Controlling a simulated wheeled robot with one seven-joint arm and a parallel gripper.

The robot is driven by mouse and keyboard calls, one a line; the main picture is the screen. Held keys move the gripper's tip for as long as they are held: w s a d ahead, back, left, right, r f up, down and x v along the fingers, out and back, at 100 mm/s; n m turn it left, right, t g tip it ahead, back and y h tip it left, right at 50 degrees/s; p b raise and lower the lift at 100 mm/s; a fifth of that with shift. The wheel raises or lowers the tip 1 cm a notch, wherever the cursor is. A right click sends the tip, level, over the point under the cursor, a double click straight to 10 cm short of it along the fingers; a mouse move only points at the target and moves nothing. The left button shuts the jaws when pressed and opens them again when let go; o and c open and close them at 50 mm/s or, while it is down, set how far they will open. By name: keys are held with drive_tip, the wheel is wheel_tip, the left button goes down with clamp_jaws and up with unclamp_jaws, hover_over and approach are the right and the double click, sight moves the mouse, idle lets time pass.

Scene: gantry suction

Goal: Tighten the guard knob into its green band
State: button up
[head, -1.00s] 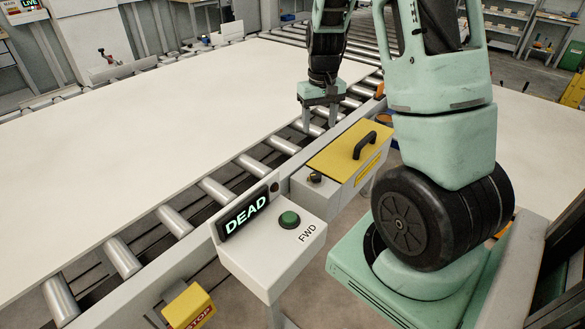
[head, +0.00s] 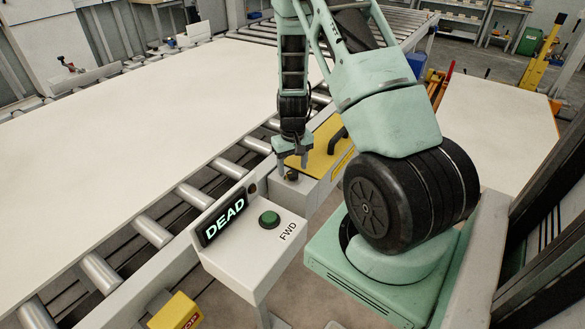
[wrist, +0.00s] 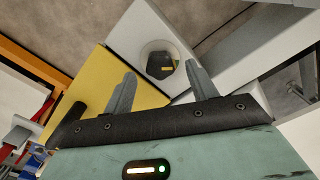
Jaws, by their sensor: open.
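The guard knob (head: 292,175) is a small dark knob on the grey end of the guard box. In the wrist view the knob (wrist: 160,66) is dark and faceted, with a small yellow mark, set in a pale round ring. My gripper (head: 293,170) is open and points down, close over the knob. In the wrist view the two fingers of my gripper (wrist: 160,82) stand to either side of the knob and do not appear to touch it. I cannot make out a green band. The yellow guard lid (head: 322,150) lies beside the knob and has a black handle (head: 338,140).
A grey control box (head: 255,235) with a DEAD sign (head: 224,219) and a green FWD button (head: 269,219) stands close in front. A yellow stop box (head: 176,311) is at the lower left. A large pale board (head: 110,140) covers the rollers (head: 196,197).

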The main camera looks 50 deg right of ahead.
drive_tip(key=shift+f, duration=0.9)
drive_tip(key=shift+c, duration=0.3)
drive_tip(key=c, duration=0.9)
drive_tip(key=shift+m, duration=1.1)
drive_tip(key=o, duration=1)
drive_tip(key=shift+c, duration=0.2)
drive_tip(key=shift+r, duration=0.1)
